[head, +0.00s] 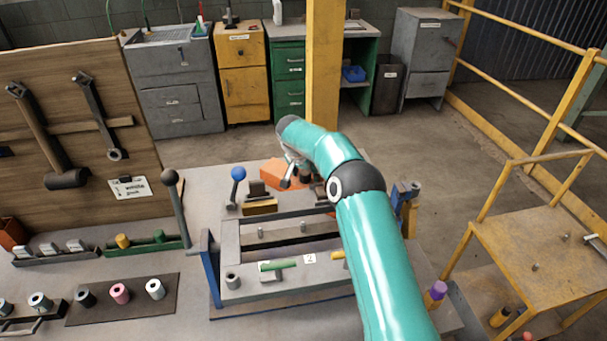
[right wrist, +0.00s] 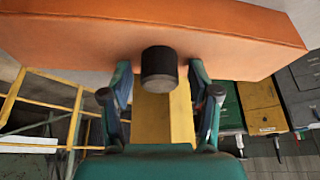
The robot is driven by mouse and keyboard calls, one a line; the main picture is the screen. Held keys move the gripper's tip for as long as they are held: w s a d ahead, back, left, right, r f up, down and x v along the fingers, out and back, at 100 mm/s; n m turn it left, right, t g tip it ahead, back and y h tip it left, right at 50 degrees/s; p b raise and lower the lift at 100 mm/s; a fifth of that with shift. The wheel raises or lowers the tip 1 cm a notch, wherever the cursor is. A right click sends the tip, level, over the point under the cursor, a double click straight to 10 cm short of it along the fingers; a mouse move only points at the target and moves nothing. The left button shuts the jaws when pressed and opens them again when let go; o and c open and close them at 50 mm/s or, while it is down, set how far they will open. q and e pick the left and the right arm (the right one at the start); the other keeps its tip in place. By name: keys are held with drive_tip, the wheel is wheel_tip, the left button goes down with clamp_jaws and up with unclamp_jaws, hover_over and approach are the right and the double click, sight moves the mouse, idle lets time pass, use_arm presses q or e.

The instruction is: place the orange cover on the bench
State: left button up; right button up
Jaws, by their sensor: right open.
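The orange cover (head: 272,172) shows in the head view beyond the grey fixture at the back of the bench (head: 205,190), partly hidden by my right arm. In the right wrist view the cover (right wrist: 60,35) fills the top of the picture, with a dark round knob (right wrist: 158,68) on it. My right gripper (head: 290,174) is at the cover. In the right wrist view its two fingers (right wrist: 160,80) are apart, one on each side of the knob, with gaps visible. I cannot tell whether the cover rests on the bench. My left gripper is not in view.
The grey fixture (head: 225,255) with a blue-knobbed lever (head: 237,174) stands in front of the cover. A yellow post (head: 322,70) rises behind the bench. A tool board (head: 90,150) stands at left, a yellow stand (head: 540,235) at right. Open floor lies beyond the bench.

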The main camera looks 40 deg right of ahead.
drive_tip(key=shift+r, duration=0.2)
drive_tip(key=shift+a+r, duration=0.1)
drive_tip(key=shift+r, duration=0.1)
drive_tip(key=b+v, duration=0.2)
drive_tip(key=v, duration=0.9)
drive_tip(key=shift+r, duration=0.2)
drive_tip(key=shift+a+r, duration=0.1)
drive_tip(key=shift+a, duration=0.1)
